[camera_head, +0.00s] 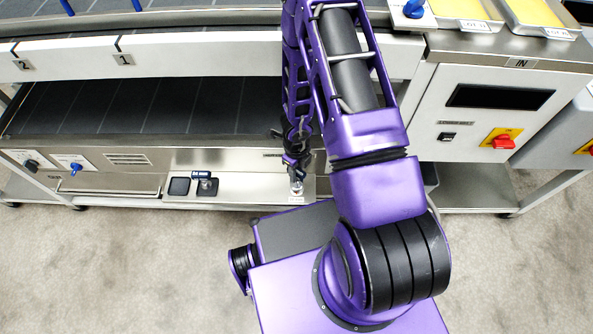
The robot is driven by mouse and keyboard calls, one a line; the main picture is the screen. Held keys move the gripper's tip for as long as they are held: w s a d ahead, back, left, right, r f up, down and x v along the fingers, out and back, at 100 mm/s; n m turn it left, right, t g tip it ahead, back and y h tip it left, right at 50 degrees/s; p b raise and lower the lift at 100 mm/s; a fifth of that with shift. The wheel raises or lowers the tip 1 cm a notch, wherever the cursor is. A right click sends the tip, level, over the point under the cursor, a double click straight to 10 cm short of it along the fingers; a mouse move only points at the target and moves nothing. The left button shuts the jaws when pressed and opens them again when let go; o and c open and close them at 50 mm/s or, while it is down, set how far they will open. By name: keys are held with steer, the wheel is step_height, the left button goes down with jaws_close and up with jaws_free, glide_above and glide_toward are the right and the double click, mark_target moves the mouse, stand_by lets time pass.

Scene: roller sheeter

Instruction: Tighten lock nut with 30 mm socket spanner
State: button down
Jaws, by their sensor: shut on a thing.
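My gripper (296,160) hangs beneath my purple arm, just above the right part of a metal ledge. It is shut on a small, mostly hidden thing that appears to be the socket spanner; its size cannot be read. A small silver fitting (296,187) stands on the ledge directly below the gripper, with a pale label at its foot. It may be the lock nut on its stud; whether the held tool touches it cannot be told.
The sheeter's dark belt (150,106) runs above the ledge. A control panel (490,115) with a screen and a red-yellow switch (503,139) is at the right. Blue-handled knobs sit at lower left (74,168) and top (413,9). The floor (110,265) in front is clear.

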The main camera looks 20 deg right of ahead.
step_height(320, 180, up, 5)
steer(key=p, duration=0.5)
steer(key=shift+r, duration=0.1)
stand_by(0.3)
